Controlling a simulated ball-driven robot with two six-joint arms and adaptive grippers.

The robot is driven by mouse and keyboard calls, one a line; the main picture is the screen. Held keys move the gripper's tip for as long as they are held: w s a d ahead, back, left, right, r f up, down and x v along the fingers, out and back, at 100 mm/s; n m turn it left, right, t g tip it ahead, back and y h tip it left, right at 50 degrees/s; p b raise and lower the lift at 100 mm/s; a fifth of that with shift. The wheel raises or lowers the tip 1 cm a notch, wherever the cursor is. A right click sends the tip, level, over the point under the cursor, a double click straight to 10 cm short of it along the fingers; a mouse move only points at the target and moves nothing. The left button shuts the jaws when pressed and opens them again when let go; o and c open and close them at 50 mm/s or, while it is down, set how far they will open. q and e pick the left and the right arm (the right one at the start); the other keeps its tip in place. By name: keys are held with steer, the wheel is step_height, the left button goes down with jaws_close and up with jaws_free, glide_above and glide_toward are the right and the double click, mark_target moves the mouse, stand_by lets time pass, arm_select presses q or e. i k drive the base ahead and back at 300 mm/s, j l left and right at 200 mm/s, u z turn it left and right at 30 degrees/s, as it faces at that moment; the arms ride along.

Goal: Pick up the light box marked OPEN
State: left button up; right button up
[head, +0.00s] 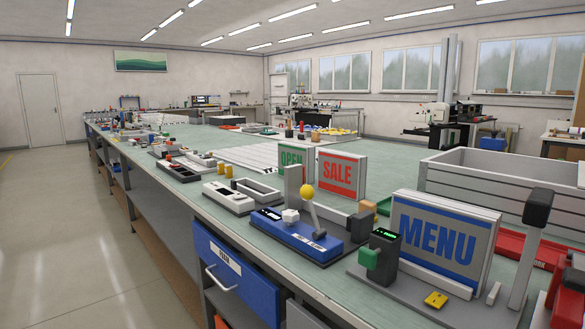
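The light box marked OPEN (291,155) stands upright on the long green-topped workbench, with green letters on a pale face and a green frame. A pale upright post of the blue device in front hides part of its lower face. The light box marked SALE (342,174), red with a pale frame, stands close to its right. A larger light box marked MENU (437,240), blue letters with a blue border, stands nearer on the right. Neither of my grippers is in view.
A blue device (300,236) with a yellow-knobbed lever (307,191) stands in front of the OPEN box. A green-and-black device (381,252) stands beside MENU. A grey crate (500,178) is behind it. Grey trays (240,196) lie to the left. Floor (75,240) at left is clear.

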mark_target(289, 152)
steer(key=i+j, duration=0.15)
steer(key=j, duration=0.25)
steer(key=i+j, duration=0.15)
steer(key=j, duration=0.2)
steer(key=i+j, duration=0.15)
steer(key=j, duration=0.25)
steer(key=i+j, duration=0.15)
steer(key=j, duration=0.25)
steer(key=i+j, duration=0.15)
steer(key=j, duration=0.25)
steer(key=i+j+z, duration=0.1)
steer(key=j, duration=0.25)
steer(key=i+j, duration=0.2)
steer(key=j, duration=0.2)
